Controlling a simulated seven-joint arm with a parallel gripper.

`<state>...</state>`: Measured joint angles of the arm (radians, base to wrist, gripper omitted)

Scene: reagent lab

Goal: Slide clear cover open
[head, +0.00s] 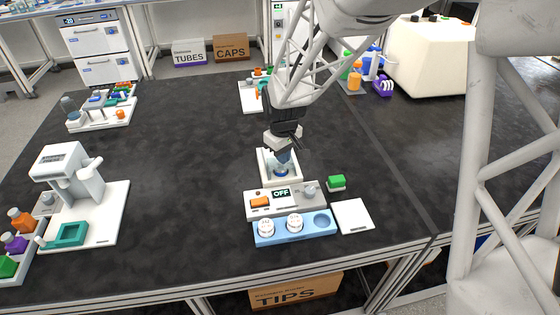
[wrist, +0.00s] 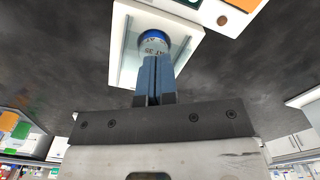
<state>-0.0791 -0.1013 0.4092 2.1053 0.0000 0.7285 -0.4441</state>
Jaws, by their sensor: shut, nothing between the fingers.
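A white device (head: 258,205) with an OFF display stands near the front of the dark bench. A white open-framed housing (head: 264,167) rises at its back, with a round blue-rimmed item (head: 281,171) inside. The wrist view shows the housing (wrist: 117,45) and the item (wrist: 160,42) with partly hidden lettering. A faint glassy panel, perhaps the clear cover (wrist: 130,62), shows inside the housing; its position is hard to tell. My gripper (head: 283,157) is over the housing, its blue fingers (wrist: 153,62) shut and empty. The fingertips overlap the item in view; contact cannot be told.
A blue rack (head: 267,238) with two white round pieces sits in front of the device. A white instrument (head: 115,215) stands at left. The bench between is clear.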

